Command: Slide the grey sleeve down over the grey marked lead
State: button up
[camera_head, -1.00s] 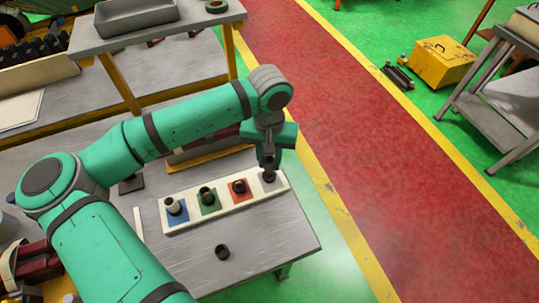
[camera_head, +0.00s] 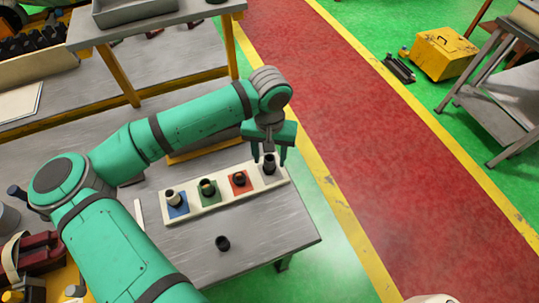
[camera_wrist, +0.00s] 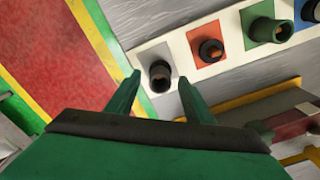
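A white board (camera_head: 222,203) carries blue, green, red and grey squares in a row. A dark grey sleeve (camera_head: 269,161) stands upright on the grey square at the board's right end. In the wrist view the same sleeve (camera_wrist: 160,77) has a brownish lead tip showing inside its opening, so it is around the lead. How close its lower end is to the board is unclear. My gripper (camera_head: 268,157) is open above the sleeve, one finger on each side. Its spread fingertips (camera_wrist: 160,88) show apart from the sleeve in the wrist view.
A loose black ring (camera_head: 222,243) lies on the table (camera_head: 265,232) in front of the board. The table's right edge is close beyond the grey square.

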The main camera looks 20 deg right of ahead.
notch_tip(320, 180, up, 11)
dwell(0.8)
jog(key=shift+w+f, duration=0.1)
dwell(0.4)
